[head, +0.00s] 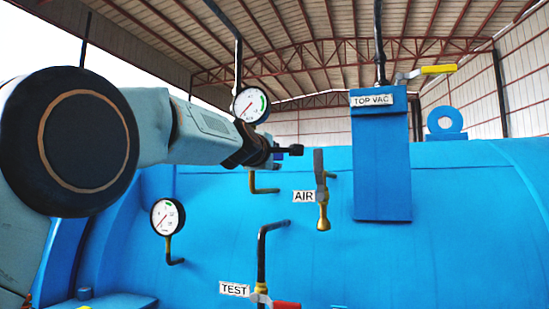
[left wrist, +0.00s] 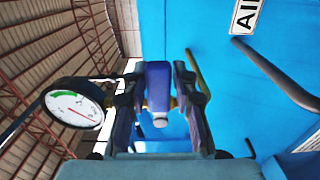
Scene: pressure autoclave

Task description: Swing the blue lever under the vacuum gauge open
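In the left wrist view, a blue lever (left wrist: 158,85) with a pale end lies between the two dark fingers of my left gripper (left wrist: 159,82). The fingers are close against its two sides and appear shut on it. In the head view, the left gripper (head: 290,150) reaches in from the left, side on, and hides the lever. A round gauge (head: 250,105) with a white face and green arc stands just above and behind the gripper. A gauge also shows at the left in the wrist view (left wrist: 76,109). My right gripper is not in view.
A brass valve (head: 323,217) beside the AIR label (head: 304,197) stands close right of the gripper. Below are a second gauge (head: 167,216) and a red lever (head: 287,305) by the TEST label (head: 234,289). A yellow lever (head: 438,69) is at upper right.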

